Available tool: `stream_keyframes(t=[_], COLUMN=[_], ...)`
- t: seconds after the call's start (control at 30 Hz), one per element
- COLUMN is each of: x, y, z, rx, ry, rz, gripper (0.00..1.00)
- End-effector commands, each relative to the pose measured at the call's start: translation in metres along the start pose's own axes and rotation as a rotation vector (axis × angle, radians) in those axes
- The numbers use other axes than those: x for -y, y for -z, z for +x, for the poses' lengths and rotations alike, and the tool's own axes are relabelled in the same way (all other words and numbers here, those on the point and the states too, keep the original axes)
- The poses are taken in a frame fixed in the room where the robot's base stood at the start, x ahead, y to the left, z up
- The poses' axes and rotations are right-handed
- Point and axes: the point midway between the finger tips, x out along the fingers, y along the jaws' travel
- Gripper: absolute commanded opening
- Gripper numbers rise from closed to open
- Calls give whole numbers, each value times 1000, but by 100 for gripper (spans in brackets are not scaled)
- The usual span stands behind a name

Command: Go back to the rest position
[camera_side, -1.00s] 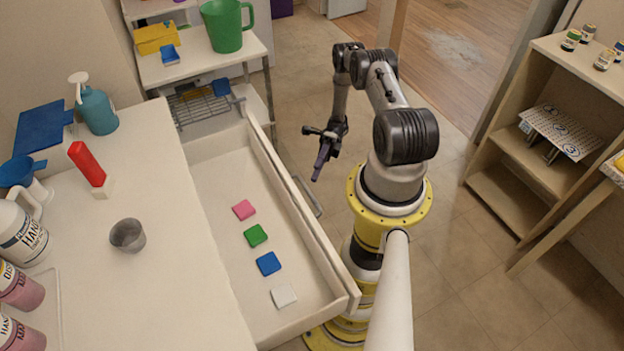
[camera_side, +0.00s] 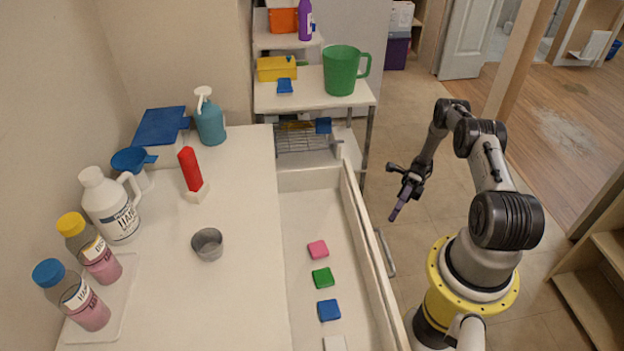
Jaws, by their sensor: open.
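My gripper (camera_side: 398,208) hangs in the air to the right of the open drawer (camera_side: 361,232), beyond its handle (camera_side: 386,252). Its purple-grey fingers point down and to the left. It is open, with nothing seen between the fingers, and it appears to touch nothing. My arm is folded up above its yellow base.
The drawer holds pink (camera_side: 318,249), green (camera_side: 322,277), blue (camera_side: 328,310) and white (camera_side: 335,343) pieces. The counter (camera_side: 245,290) left of it bears a grey cup (camera_side: 207,244), red object (camera_side: 190,170) and several bottles. A green mug (camera_side: 342,70) stands on the back shelf (camera_side: 315,98).

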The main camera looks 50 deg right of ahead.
Motion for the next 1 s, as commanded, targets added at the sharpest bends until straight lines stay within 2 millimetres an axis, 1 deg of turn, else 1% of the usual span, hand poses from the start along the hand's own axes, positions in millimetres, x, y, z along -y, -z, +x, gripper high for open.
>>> stream_keyframes(t=[0.03, 0.07, 0.1, 0.23, 0.3, 0.37, 0.4, 0.47, 0.5, 0.63, 0.77, 0.8, 0.87, 1.0], x=[-17, -27, -42, -92, -118, -139, -154, -174, -188, -231, -270, -281, -297, -330], y=[-19, -30, -43, -83, -101, -114, -122, -132, -138, -151, -154, -153, -150, -138], z=[-6, -8, -9, -3, 5, 13, 20, 31, 39, 68, 99, 108, 123, 154], rx=[-48, -75, -113, -234, -299, -356, -393, -449, -488, -613, -743, -784, -845, -993], ry=[43, 65, 94, 186, 237, 282, 310, 353, 380, 465, 540, 562, 592, 654], rz=[-25, -38, -56, -114, -154, -195, -228, -279, -316, -450, -603, -653, -731, -923], gripper=[45, 45, 45, 45, 45, 45, 45, 45, 45, 45, 45, 45, 45, 45])
